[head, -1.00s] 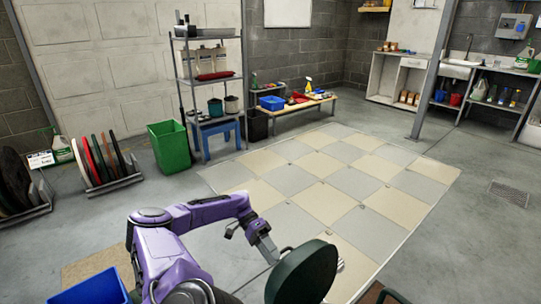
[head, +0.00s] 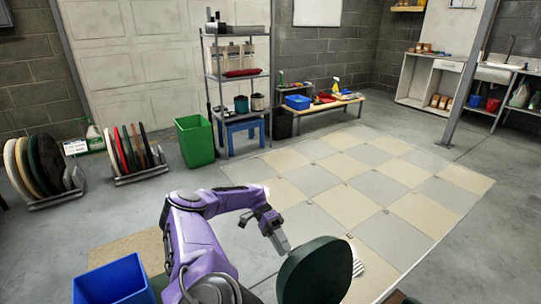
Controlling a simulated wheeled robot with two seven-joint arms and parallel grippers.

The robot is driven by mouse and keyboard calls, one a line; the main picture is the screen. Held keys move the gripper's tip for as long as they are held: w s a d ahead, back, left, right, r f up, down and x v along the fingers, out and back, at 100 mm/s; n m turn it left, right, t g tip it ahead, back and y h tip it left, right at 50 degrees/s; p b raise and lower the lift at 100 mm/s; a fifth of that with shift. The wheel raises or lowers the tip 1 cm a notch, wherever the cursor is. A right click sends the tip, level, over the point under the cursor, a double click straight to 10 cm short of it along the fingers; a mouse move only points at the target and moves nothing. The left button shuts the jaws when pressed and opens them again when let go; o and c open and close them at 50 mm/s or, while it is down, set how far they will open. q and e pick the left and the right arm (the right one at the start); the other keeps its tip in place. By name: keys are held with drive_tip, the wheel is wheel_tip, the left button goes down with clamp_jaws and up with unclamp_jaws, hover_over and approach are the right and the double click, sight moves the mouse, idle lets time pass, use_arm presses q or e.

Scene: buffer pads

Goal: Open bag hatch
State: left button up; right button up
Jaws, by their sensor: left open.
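A dark green rounded panel (head: 314,272) stands at the bottom of the head view, right of centre. It may be the bag hatch, but I cannot tell whether it is open or shut. My left gripper (head: 281,247) is just to its upper left, pointing down and open, with nothing seen in it. A small gap seems to show between the fingers and the panel, though contact is hard to judge. The panel's lower part is cut off by the frame edge. My right gripper is not in view.
A blue bin (head: 113,281) stands at the lower left beside my arm. Round pads (head: 40,165) and more pads (head: 133,148) stand in racks at the left. A green bin (head: 195,141) and a shelf rack (head: 236,80) stand behind. The checkered floor (head: 375,187) is clear.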

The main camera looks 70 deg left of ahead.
use_arm(q)
drive_tip(key=s+a+f+b, duration=0.1)
drive_tip(key=a+f+b, duration=0.1)
drive_tip(key=a+b, duration=0.3)
drive_tip(key=shift+s+a+b, duration=0.3)
drive_tip(key=shift+s+a, duration=0.05)
drive_tip(key=shift+a, duration=0.55)
idle(0.5)
